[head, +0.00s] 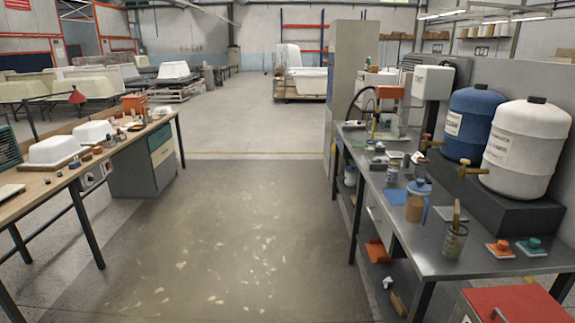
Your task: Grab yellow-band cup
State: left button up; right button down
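I cannot make out a cup with a clear yellow band in the head view. Several cup-like containers stand on the right metal bench (400,225). One is a tan and blue cup (414,207) with a blue handle-like part on its right. A clear jar (454,243) with a brush in it stands nearer, by the front part of the bench. A small clear cup (392,173) stands farther back. Any band on these is too small to tell. Neither of my grippers is in view.
A wooden bench (50,182) with white tub shells is on the left. The floor (225,240) between is clear.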

aim_at(394, 167)
jog(key=i+z, duration=0.1)
jog(key=i, duration=0.4)
jog(key=i+j+z, duration=0.15)
jog(key=i, duration=0.4)
jog(key=i+j+z, duration=0.1)
jog(key=i, duration=0.4)
jog(key=i+j+z, duration=0.15)
jog(key=i+z, duration=0.2)
jog(key=i+j+z, duration=0.55)
jog(key=z, duration=0.15)
